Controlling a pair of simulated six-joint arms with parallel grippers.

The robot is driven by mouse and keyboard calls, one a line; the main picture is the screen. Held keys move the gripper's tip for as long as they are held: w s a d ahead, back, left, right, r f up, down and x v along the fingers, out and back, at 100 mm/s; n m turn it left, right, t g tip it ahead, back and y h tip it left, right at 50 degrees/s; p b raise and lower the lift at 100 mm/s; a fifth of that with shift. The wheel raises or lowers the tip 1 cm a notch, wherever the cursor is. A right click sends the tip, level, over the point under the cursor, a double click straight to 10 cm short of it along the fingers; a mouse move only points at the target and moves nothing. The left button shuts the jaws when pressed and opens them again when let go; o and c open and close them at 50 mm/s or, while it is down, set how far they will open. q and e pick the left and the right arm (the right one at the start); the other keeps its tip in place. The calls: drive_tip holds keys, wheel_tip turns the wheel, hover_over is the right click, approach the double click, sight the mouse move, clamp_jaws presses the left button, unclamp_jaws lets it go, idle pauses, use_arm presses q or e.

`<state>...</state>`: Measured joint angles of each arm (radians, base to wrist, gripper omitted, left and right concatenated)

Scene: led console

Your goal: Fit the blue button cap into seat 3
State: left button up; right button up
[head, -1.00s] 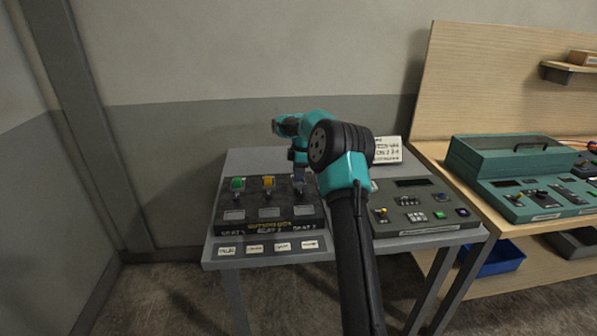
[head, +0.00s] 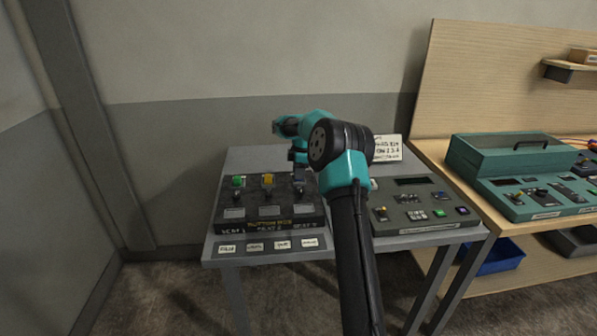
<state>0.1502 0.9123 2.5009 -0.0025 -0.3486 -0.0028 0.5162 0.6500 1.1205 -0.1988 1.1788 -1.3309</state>
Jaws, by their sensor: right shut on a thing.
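The black button box (head: 255,225) stands on the left of the grey table, with its seats in a row. A green cap (head: 238,181) is at the left seat and a yellow cap (head: 267,179) at the middle seat. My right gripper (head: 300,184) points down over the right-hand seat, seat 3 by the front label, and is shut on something. The thing in its jaws is too small and dark to make out; I cannot tell the blue button cap there or whether it touches the seat. My left gripper is not in view.
A grey console (head: 425,207) with small buttons stands right of my arm. A white sign (head: 388,148) stands behind it. Several label plates (head: 254,247) line the table's front edge. A wooden bench with a teal console (head: 515,157) is at the right.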

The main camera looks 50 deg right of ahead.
drive_tip(key=shift+f, duration=0.65)
idle(0.8)
drive_tip(key=o, duration=1)
drive_tip(key=r, duration=0.5)
drive_tip(key=s+d+r, duration=0.1)
drive_tip(key=r, duration=1.1)
drive_tip(key=shift+s+d+r, duration=0.15)
drive_tip(key=shift+s+d, duration=0.05)
drive_tip(key=shift+d, duration=0.1)
